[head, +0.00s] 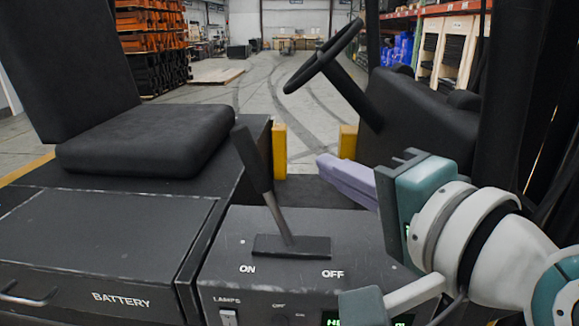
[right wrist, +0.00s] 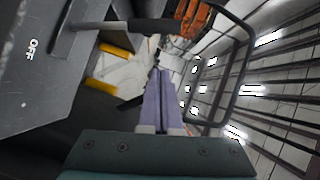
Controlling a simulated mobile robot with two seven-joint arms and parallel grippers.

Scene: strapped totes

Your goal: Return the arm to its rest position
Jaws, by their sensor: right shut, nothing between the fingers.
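My right gripper (head: 323,165) reaches in from the right in the head view. Its purple fingers are shut with nothing between them, and they also show in the right wrist view (right wrist: 160,88). It is apart from a lever (head: 259,180) with a black grip, to the right of it. The lever rises from a slot plate (head: 290,247) on a dark panel marked ON and OFF and leans left, toward the ON side. The lever also shows at the upper left of the right wrist view (right wrist: 105,27). My left gripper is not in view.
A black seat (head: 145,138) is at left, above a BATTERY drawer (head: 100,250). A steering wheel (head: 325,55) stands beyond the fingers, at the upper middle. Yellow posts (head: 279,150) rise behind the panel. A lamps switch (head: 228,317) is at the panel's bottom. Open floor lies beyond.

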